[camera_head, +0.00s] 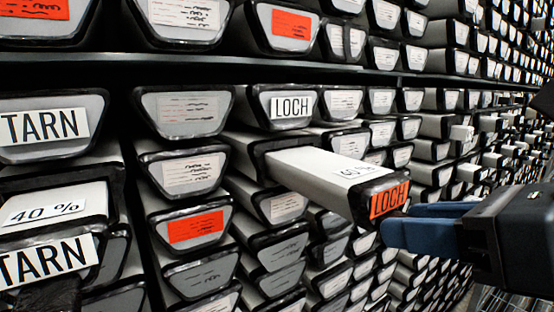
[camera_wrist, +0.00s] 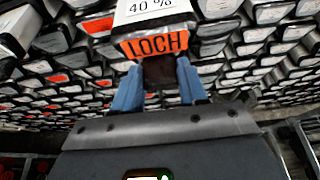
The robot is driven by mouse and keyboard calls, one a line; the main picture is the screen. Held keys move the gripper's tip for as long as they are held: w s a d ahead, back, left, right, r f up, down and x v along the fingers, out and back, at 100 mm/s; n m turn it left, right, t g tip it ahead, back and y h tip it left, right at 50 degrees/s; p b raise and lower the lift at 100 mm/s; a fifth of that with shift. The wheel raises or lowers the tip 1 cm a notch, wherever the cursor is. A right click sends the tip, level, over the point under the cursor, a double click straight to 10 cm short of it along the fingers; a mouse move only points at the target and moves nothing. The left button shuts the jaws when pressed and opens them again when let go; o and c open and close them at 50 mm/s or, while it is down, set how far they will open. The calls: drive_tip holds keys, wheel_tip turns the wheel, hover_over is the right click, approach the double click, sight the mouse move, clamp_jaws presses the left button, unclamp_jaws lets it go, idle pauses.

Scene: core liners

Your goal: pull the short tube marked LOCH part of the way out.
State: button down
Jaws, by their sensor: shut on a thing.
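A light grey tube with a dark end cap and an orange LOCH label (camera_head: 389,200) sticks well out of the rack, toward the right. Another LOCH label, white, is on a tube end (camera_head: 291,107) seated above.
Two tube ends marked TARN (camera_head: 43,127) are at the left, with a tube tagged 40 % (camera_head: 55,208) sticking out between them. Rows of dark-rimmed tube ends fill the rack. Several small pieces jut out farther right (camera_head: 462,132).

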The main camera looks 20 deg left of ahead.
drive_tip(key=c, duration=0.5)
unclamp_jaws()
drive_tip(key=shift+f, duration=0.15)
drive_tip(key=b+v, duration=0.6)
drive_tip(key=v, duration=0.2)
drive_tip(key=shift+a, duration=0.1)
